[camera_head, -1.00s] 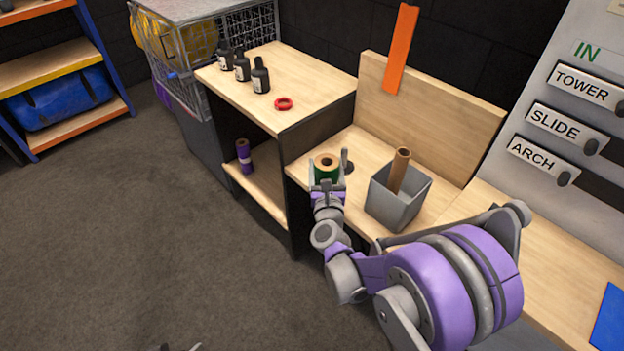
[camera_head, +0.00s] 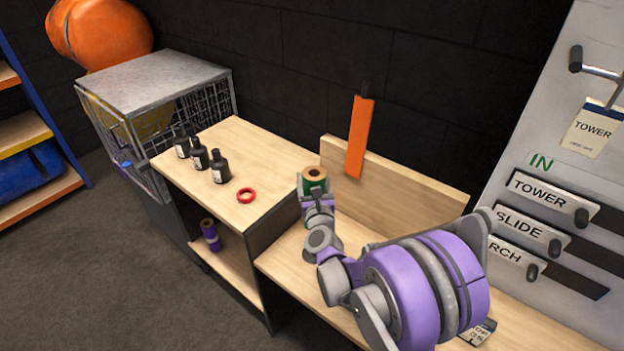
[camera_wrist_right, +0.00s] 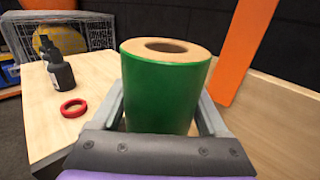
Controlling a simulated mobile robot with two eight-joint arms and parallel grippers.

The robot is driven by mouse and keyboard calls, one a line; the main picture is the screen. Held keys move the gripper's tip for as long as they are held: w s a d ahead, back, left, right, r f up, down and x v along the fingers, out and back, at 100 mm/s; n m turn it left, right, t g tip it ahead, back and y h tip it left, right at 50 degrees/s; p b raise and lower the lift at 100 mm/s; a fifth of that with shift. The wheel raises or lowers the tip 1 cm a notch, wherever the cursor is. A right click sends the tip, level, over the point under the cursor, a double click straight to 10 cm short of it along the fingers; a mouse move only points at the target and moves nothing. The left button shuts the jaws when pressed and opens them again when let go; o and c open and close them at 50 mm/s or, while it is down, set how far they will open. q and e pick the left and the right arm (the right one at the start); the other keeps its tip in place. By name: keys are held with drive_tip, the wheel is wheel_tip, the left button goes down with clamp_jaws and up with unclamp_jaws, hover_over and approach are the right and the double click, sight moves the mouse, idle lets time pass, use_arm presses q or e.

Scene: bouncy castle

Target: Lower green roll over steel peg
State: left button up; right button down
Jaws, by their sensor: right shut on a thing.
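My right gripper (camera_head: 316,192) is shut on the green roll (camera_wrist_right: 163,92), a green cylinder with a tan cardboard core open at the top. The roll stands upright between the fingers and also shows in the head view (camera_head: 314,174). It is held up above the lower bench, near the right edge of the higher table. The steel peg cannot be made out in either current view; my right arm covers part of the bench. My left gripper is not in view.
A red ring (camera_head: 247,195) and several black bottles (camera_head: 220,167) stand on the higher table (camera_head: 240,145). An orange strip (camera_head: 360,140) stands at the wooden backboard (camera_head: 410,180). A purple roll (camera_head: 211,236) is on the shelf below. A labelled panel (camera_head: 510,155) is at right.

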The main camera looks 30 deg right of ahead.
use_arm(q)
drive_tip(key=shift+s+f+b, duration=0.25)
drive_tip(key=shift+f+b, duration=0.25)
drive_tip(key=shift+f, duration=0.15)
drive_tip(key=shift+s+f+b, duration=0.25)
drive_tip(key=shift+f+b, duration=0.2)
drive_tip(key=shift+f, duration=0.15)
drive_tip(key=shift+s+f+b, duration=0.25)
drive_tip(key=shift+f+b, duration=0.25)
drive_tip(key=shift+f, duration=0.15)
use_arm(e)
drive_tip(key=shift+f, duration=2.8)
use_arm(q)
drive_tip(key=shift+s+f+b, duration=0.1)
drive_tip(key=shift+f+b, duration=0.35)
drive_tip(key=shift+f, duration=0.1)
use_arm(e)
drive_tip(key=shift+f, duration=0.8)
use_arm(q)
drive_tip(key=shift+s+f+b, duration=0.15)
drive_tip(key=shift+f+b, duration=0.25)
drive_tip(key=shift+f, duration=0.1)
use_arm(e)
drive_tip(key=shift+f, duration=0.7)
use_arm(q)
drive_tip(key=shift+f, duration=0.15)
use_arm(e)
drive_tip(key=shift+f, duration=0.25)
